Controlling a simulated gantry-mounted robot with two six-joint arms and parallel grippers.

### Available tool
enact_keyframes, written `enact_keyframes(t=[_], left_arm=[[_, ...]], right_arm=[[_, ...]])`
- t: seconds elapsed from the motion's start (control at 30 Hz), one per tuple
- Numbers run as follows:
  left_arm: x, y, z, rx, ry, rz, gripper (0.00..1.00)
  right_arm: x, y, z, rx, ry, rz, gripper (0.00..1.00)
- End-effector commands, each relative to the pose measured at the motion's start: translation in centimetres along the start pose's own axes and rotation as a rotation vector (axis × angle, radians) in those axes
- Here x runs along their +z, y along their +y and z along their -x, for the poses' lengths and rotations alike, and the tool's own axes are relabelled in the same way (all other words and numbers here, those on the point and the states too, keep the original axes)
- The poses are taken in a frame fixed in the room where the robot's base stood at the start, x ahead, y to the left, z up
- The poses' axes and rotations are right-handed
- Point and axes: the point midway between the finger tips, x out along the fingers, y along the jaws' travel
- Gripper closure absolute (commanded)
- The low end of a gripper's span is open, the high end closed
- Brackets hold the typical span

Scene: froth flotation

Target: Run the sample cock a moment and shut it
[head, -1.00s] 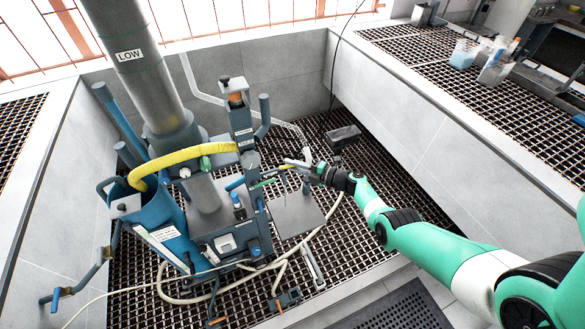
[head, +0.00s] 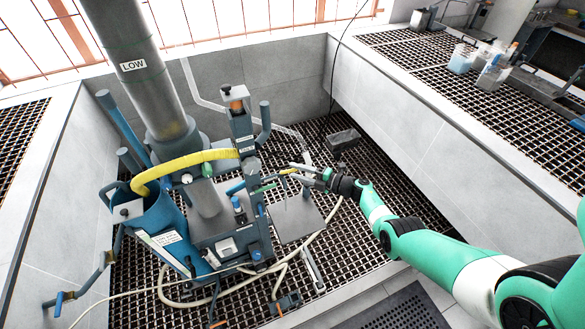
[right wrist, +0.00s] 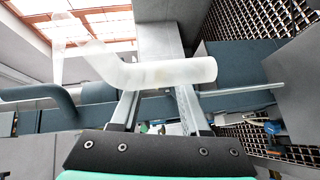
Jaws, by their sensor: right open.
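My right gripper (head: 294,172) reaches in from the right, beside the blue-grey flotation machine (head: 230,215). Its fingers are apart, around or just beside the outer end of a thin bar with green and yellow parts (head: 268,186), which may be the sample cock's handle; I cannot tell whether they touch it. In the right wrist view a pale, translucent bent pipe (right wrist: 160,74) crosses in front of the spread fingers (right wrist: 157,105) and hides their tips. A flat grey plate (head: 297,222) lies below the gripper. My left gripper is not in view.
A yellow hose (head: 185,160) arches into a blue vessel (head: 160,215) left of the machine. A pale pipe (head: 245,110) slopes down close above the gripper. A dark block (head: 343,139) sits on the floor grating (head: 375,190). Grey walls border the pit.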

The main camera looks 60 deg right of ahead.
Motion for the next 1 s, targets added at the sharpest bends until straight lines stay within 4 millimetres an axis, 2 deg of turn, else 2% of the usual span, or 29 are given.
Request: enact_keyframes(t=[0.03,0.2,0.4,0.53,1.0], left_arm=[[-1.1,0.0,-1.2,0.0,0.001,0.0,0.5],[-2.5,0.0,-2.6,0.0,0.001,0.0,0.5],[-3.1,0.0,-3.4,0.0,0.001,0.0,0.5],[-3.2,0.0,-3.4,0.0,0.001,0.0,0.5],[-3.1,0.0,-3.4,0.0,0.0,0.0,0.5]], right_arm=[[-0.1,0.8,1.4,-0.001,-0.005,-0.002,0.54],[0.0,0.6,5.6,-0.001,-0.006,-0.002,0.54],[0.0,0.3,8.8,0.0,-0.003,-0.001,0.54],[0.0,0.1,9.4,0.0,-0.001,-0.001,0.54],[0.0,0.1,9.4,0.0,-0.001,-0.001,0.54]])
